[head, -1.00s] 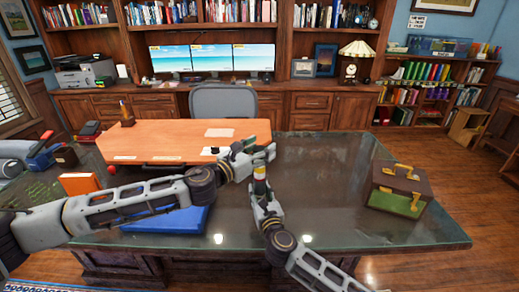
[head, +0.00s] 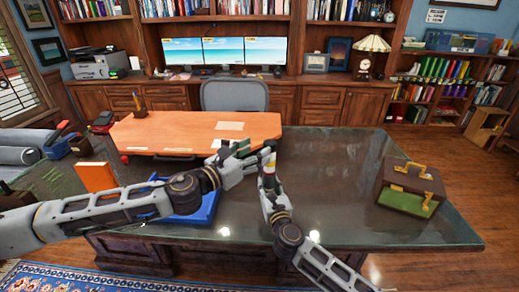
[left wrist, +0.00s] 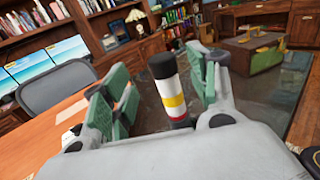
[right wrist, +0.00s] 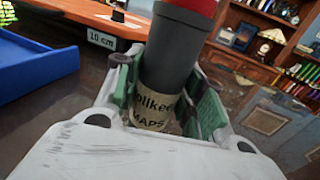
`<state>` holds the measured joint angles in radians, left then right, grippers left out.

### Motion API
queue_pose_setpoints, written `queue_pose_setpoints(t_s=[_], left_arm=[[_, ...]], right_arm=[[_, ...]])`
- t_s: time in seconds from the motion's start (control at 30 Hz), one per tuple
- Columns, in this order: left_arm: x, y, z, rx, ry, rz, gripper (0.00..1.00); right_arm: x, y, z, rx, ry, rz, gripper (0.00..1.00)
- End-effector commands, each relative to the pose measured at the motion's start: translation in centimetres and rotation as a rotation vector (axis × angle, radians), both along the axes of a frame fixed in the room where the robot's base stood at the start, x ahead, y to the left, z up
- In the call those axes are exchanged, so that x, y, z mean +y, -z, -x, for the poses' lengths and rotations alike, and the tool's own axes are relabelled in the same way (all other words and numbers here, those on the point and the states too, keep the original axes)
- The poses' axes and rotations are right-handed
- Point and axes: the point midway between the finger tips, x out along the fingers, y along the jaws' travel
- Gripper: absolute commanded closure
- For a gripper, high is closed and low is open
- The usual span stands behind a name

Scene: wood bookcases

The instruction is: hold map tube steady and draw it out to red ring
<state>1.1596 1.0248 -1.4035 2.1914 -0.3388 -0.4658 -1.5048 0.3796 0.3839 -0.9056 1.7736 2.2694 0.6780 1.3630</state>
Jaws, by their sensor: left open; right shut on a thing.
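The map tube (right wrist: 170,55) stands roughly upright, with a dark grey body and a paper label reading "MAPS". In the left wrist view its inner part (left wrist: 173,88) shows a black cap, then white, yellow, white and red bands above the grey body. The red ring (left wrist: 180,118) also shows at the top of the right wrist view (right wrist: 197,5). My right gripper (head: 268,172) is shut on the map tube's grey body, around the label. My left gripper (head: 240,150) is open and empty, left of the tube's top. Its fingers frame the cap in its wrist view, apart from it.
The glass-topped desk (head: 330,190) carries an orange-brown board (head: 190,130), a blue tray (head: 205,215) under my left arm, and an orange book (head: 96,178). A brown and green case (head: 410,190) stands at right. The glass between tube and case is clear.

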Motion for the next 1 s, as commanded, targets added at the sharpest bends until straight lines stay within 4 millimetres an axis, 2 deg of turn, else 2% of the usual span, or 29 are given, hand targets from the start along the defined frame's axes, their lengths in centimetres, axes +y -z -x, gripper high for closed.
queue_pose_setpoints(t_s=[0.5,1.0], left_arm=[[2.6,0.0,3.1,-0.001,0.000,-0.001,0.41],[2.9,0.0,3.6,-0.001,0.000,-0.001,0.41]], right_arm=[[0.0,0.0,0.0,0.000,0.001,0.000,0.89],[0.0,0.0,0.0,0.000,0.000,0.000,0.89]])
